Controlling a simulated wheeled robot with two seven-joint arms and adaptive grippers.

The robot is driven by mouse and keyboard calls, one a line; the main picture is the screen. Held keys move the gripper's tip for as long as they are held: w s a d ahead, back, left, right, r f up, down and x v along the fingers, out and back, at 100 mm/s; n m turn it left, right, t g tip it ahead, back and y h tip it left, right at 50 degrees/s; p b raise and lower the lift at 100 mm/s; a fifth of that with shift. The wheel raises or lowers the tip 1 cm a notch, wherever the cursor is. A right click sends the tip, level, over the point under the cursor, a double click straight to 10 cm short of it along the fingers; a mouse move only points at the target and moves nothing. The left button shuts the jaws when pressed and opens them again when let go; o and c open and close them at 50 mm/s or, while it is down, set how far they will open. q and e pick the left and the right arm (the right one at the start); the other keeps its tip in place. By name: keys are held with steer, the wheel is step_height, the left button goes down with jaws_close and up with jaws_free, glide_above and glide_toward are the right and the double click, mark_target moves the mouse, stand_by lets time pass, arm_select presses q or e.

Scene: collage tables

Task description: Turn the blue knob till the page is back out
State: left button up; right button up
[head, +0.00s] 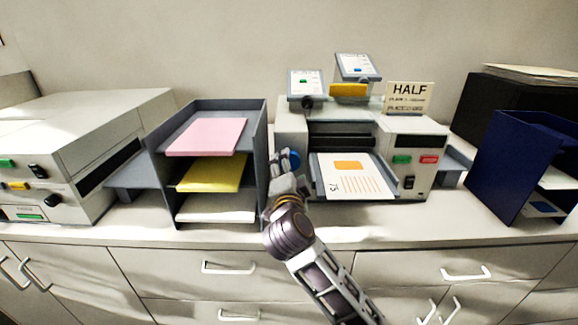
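The blue knob (294,157) is on the left side of the pale machine (411,135), partly hidden behind my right gripper (287,162). The gripper's fingers are right at the knob and overlap it in the picture; I cannot tell whether they are closed on it. A white page (376,184) with an orange square and orange lines lies on the sloping front tray of the machine, below its dark slot. My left gripper is not in view.
A grey rack (160,166) with pink, yellow and white paper stands close to the left of my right gripper. Another pale machine (62,125) is at far left. A dark blue rack (497,160) is at right. A HALF sign (409,97) tops the machine.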

steer(key=shift+w, duration=1.25)
steer(key=shift+c, duration=1)
steer(key=c, duration=0.8)
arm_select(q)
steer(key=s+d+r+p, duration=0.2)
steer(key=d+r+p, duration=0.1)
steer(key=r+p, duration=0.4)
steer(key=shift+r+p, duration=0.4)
arm_select(e)
steer(key=shift+m, duration=3.4)
